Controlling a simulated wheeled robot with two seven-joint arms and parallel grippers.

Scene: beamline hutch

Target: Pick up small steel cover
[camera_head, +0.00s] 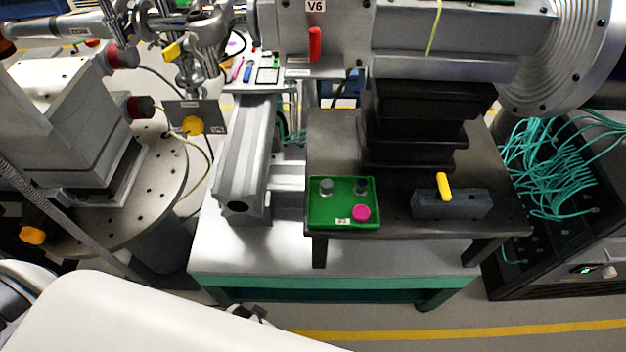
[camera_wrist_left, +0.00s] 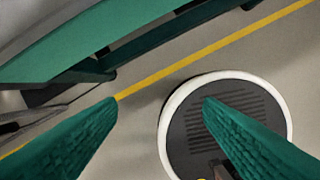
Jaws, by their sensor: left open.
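A green tray (camera_head: 320,221) sits at the front left of the dark raised table (camera_head: 400,229). Either could be the small steel cover; I cannot tell which. A magenta round cap (camera_head: 361,212) is at the tray's front right. My right gripper is not in view.
A dark block with a yellow handle (camera_head: 450,203) stands right of the tray. Black stacked blocks (camera_head: 415,125) rise behind, under a large grey beamline housing (camera_head: 455,35). A green-edged bench (camera_head: 340,282) supports the table. Teal cables (camera_head: 555,165) hang at right.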

